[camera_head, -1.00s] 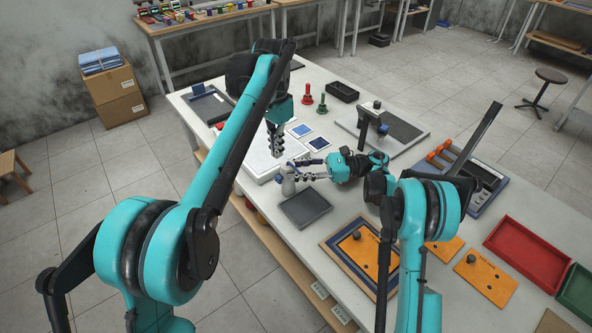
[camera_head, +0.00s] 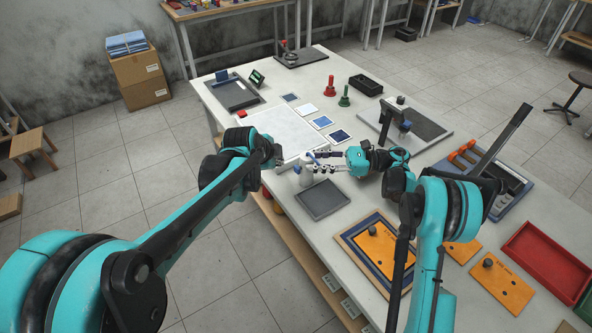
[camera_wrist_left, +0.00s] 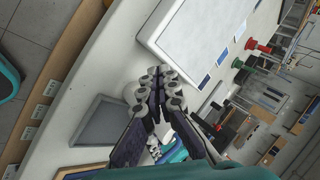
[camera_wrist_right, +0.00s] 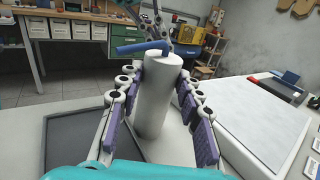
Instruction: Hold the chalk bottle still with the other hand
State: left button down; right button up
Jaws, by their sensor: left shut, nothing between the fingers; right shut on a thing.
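The chalk bottle is a pale cylinder (camera_wrist_right: 155,95) with a blue piece (camera_wrist_right: 140,47) at its top, upright in the right wrist view. In the head view the bottle (camera_head: 306,178) stands by the near table edge, between a white board and a dark tray. My right gripper (camera_head: 322,161) is shut around its body from the right; its fingers (camera_wrist_right: 158,105) flank it. My left gripper (camera_wrist_left: 160,82) is shut and empty, close to the bottle top. Its fingertips hide most of the bottle (camera_wrist_left: 131,94) in the left wrist view. I cannot tell whether they touch the blue piece.
The white board (camera_head: 272,137) lies behind the bottle and the dark tray (camera_head: 322,200) in front. Colour cards (camera_head: 340,136), a red bell-shaped item (camera_head: 330,86) and a green one (camera_head: 345,95) stand farther back. An orange plate (camera_head: 378,245) lies at front right.

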aim_at(297, 170)
pick_arm(q)
jog(key=s+a+m+t, duration=0.2)
jog(key=s+m, duration=0.1)
jog(key=s, duration=0.2)
jog(key=s+a+f+m+t, duration=0.1)
jog(key=s+a+m+t, duration=0.1)
jog(key=s, duration=0.4)
jog(key=shift+s+a+m+t, duration=0.15)
jog(key=shift+s+m+t, duration=0.05)
jog(key=shift+m+t, duration=0.5)
jog(key=shift+w+d+f, duration=0.1)
jog(key=shift+w+d, duration=1.35)
jog(key=shift+d, duration=0.25)
jog(key=shift+w+d, duration=1.45)
jog(key=shift+d, duration=0.25)
jog(key=shift+w+d, duration=0.2)
jog(key=shift+d, duration=0.1)
